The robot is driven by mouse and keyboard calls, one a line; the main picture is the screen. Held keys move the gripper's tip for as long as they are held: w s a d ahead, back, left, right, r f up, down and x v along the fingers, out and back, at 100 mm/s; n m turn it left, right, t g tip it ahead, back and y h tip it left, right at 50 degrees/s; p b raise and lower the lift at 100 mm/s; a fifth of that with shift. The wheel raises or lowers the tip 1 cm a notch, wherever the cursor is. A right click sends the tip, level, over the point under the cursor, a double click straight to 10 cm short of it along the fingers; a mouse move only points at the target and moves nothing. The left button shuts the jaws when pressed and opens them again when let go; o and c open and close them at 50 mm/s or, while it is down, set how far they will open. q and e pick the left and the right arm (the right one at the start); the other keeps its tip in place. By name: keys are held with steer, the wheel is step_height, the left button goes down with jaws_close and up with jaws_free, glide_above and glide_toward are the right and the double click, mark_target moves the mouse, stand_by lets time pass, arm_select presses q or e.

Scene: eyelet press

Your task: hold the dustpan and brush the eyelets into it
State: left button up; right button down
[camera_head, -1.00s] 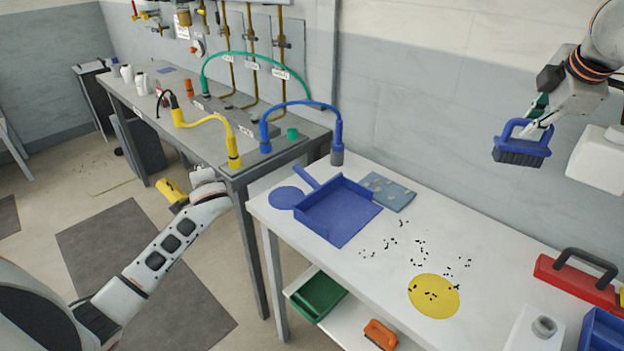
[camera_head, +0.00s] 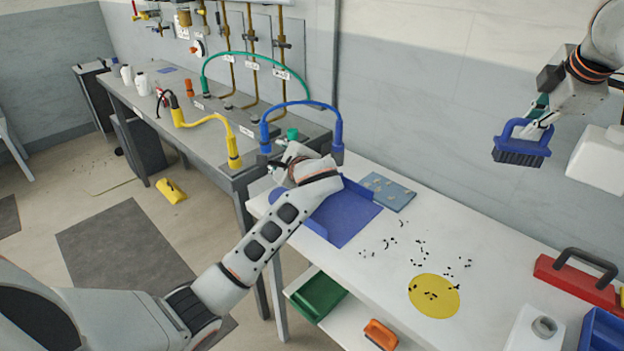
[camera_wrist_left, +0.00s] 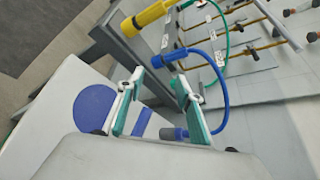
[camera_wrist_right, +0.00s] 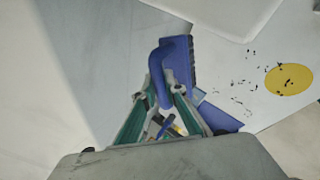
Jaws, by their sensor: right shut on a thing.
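The blue dustpan (camera_head: 348,222) lies on the white table. My left forearm covers its handle side in the head view. My left gripper (camera_head: 279,166) is over the table's left end; its two fingers stand apart in the left wrist view (camera_wrist_left: 159,80). A blue strip, seemingly the dustpan handle (camera_wrist_left: 142,122), shows between and below them. My right gripper (camera_head: 543,117) is shut on the handle of the blue brush (camera_head: 521,153), held high above the table, bristles down. The brush also shows in the right wrist view (camera_wrist_right: 178,60). Small black eyelets (camera_head: 420,246) lie scattered right of the dustpan, some on the yellow disc (camera_head: 434,300).
A blue-grey mat (camera_head: 388,191) lies behind the dustpan. A blue disc (camera_wrist_left: 95,107) lies beside the handle. The grey bench (camera_head: 215,130) with hoses adjoins on the left.

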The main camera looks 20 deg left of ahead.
arm_select(q)
steer(key=s+d+f+m, duration=0.2)
steer(key=d+f+m, duration=0.15)
steer(key=d, duration=0.75)
steer(key=shift+m+t+h, duration=0.25)
steer(key=shift+t+h, duration=0.05)
steer(key=x, duration=1.2)
steer(key=shift+s+a+r, duration=0.2)
steer(key=shift+a, duration=0.05)
jaws_close()
